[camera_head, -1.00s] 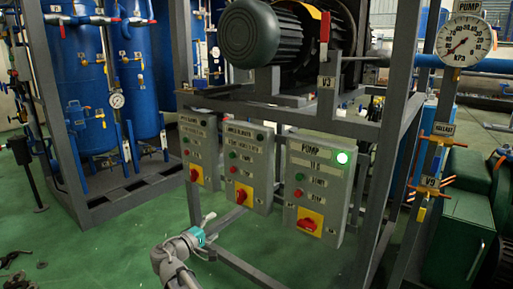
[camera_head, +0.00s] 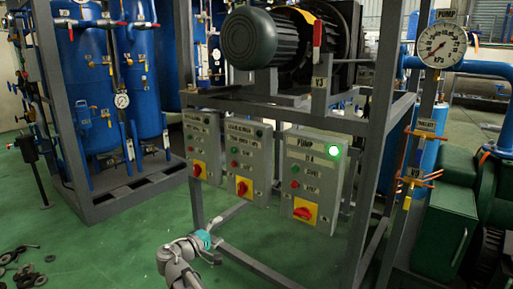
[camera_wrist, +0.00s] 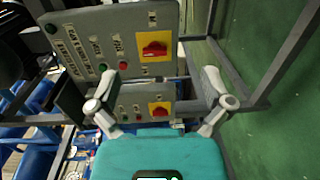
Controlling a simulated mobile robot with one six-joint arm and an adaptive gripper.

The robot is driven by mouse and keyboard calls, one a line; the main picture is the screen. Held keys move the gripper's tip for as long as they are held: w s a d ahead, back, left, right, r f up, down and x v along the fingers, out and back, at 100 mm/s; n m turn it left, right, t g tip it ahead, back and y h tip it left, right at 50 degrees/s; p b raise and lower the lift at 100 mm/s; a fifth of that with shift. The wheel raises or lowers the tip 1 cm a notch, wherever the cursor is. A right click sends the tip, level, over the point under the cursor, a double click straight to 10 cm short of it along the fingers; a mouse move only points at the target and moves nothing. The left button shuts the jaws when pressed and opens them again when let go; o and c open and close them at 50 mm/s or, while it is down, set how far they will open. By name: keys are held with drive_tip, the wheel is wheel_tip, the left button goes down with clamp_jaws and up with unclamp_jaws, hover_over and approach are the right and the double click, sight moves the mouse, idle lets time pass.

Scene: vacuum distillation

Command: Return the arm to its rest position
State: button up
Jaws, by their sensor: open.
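My arm reaches in from the bottom of the head view. My gripper (camera_head: 217,240), with a teal body, is open and empty in front of the lower frame, below the control boxes. In the wrist view my gripper (camera_wrist: 160,88) has its two grey fingers spread wide, with nothing between them. Behind them are two grey control boxes with red knobs on yellow plates, the upper box (camera_wrist: 100,45) and the lower box (camera_wrist: 132,98). I see no contact with either box.
The PUMP box (camera_head: 313,178) has a lit green lamp. Two more boxes hang left of it on a grey steel frame (camera_head: 360,215). Blue tanks (camera_head: 85,90) stand left, a pressure gauge (camera_head: 441,44) right. Open green floor (camera_head: 110,245) lies left, with dark discs (camera_head: 22,265) on it.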

drive_tip(key=s+d+f+m+g+y+p, duration=0.2)
drive_tip(key=s+d+f+g, duration=0.15)
drive_tip(key=d, duration=0.45)
drive_tip(key=s+d+f+m+g+y+p, duration=0.1)
drive_tip(key=s+d+f+m+g+p, duration=0.2)
drive_tip(key=d, duration=0.6)
drive_tip(key=s+d+f+m+g+y+p, duration=0.25)
drive_tip(key=d+g, duration=0.25)
drive_tip(key=d, duration=0.3)
drive_tip(key=s+d+r+m+g+y+p, duration=0.2)
drive_tip(key=s+d+m+y+p, duration=0.15)
drive_tip(key=s+y, duration=0.35)
wheel_tip(320, 180, up, 37)
drive_tip(key=h+p, duration=0.1)
drive_tip(key=p, duration=3.5)
drive_tip(key=shift+s+n+p, duration=0.2)
drive_tip(key=shift+n+p, duration=0.1)
drive_tip(key=shift+n, duration=0.1)
drive_tip(key=shift+h, duration=0.25)
